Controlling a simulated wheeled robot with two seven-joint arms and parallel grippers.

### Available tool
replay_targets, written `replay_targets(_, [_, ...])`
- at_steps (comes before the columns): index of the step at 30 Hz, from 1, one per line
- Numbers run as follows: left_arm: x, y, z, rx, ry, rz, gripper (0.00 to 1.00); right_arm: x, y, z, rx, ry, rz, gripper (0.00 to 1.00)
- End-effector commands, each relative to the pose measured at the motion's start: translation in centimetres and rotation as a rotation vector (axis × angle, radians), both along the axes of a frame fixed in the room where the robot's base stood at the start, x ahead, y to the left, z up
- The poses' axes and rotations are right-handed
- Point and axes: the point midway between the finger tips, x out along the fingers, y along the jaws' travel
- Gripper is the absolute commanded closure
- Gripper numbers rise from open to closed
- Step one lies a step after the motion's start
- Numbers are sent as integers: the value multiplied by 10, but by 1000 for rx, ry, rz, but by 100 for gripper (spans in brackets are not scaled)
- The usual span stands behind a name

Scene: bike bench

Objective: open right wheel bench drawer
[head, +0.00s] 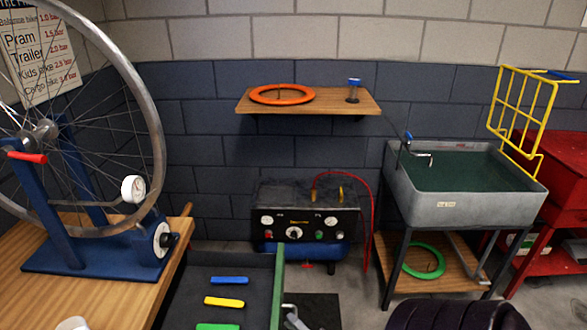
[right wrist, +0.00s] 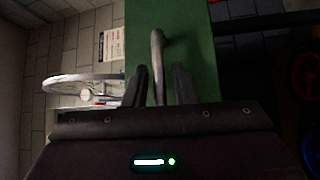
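The wheel bench (head: 40,290) is at the left in the head view. Its drawer (head: 190,285) stands pulled out, showing a dark inside with blue (head: 229,280), yellow (head: 224,302) and green (head: 217,326) tools. The green drawer front (head: 278,290) also fills the upper middle of the right wrist view (right wrist: 195,75). My left gripper is out of view.
A wheel (head: 150,110) stands in a blue truing stand (head: 60,245) on the bench. Behind are a compressor (head: 305,222) and a shelf (head: 340,102). Some floor is free between.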

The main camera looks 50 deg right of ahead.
Motion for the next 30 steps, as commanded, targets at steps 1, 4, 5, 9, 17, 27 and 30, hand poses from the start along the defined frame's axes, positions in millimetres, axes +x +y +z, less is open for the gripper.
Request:
replay_targets(1, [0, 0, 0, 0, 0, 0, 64, 0, 0, 0, 0, 0, 0, 70])
replay_targets(4, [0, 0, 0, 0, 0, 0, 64, 0, 0, 0, 1, -1, 1, 67])
replay_targets(5, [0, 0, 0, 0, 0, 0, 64, 0, 0, 0, 1, -1, 1, 67])
replay_targets(9, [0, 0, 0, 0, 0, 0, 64, 0, 1, 0, 1, -1, 2, 67])
replay_targets(17, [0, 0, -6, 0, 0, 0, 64, -29, 5, -6, 2, 4, 1, 67])
replay_targets(27, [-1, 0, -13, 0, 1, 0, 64, -74, 10, -11, 1, 0, 0, 67])
replay_targets(30, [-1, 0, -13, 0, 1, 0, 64, -77, 11, -10, 1, -1, 0, 67])
